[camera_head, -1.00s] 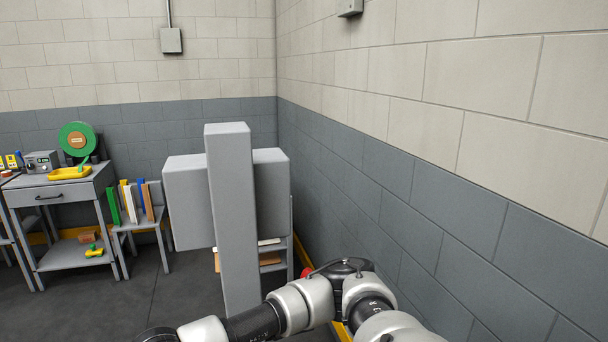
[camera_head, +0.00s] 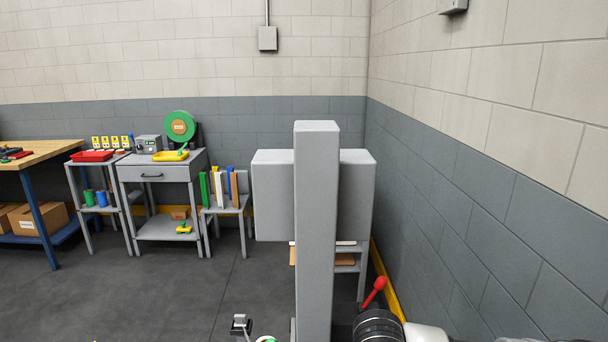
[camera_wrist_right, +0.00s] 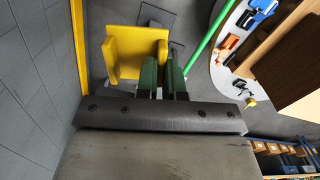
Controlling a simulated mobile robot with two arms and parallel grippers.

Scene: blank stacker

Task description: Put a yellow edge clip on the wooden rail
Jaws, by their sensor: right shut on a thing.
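A yellow edge clip (camera_wrist_right: 124,50), a blocky piece with a notch, shows in the right wrist view at the green fingers of my right gripper (camera_wrist_right: 163,80). The gripper is shut on the clip; the fingers hide part of its right side. I cannot make out my right gripper in the head view, where only part of the arm shows at bottom right. My left gripper is not in view. I cannot clearly identify the wooden rail; a tan wooden strip (camera_head: 308,256) shows low behind the grey column.
A grey column (camera_head: 317,220) with grey boxes (camera_head: 272,195) stands ahead, beside the right wall. A red-knobbed lever (camera_head: 376,288) is at its right. A grey drawer table (camera_head: 160,173), a rack of coloured boards (camera_head: 220,188) and a wooden workbench (camera_head: 38,153) stand left. Open floor lies front left.

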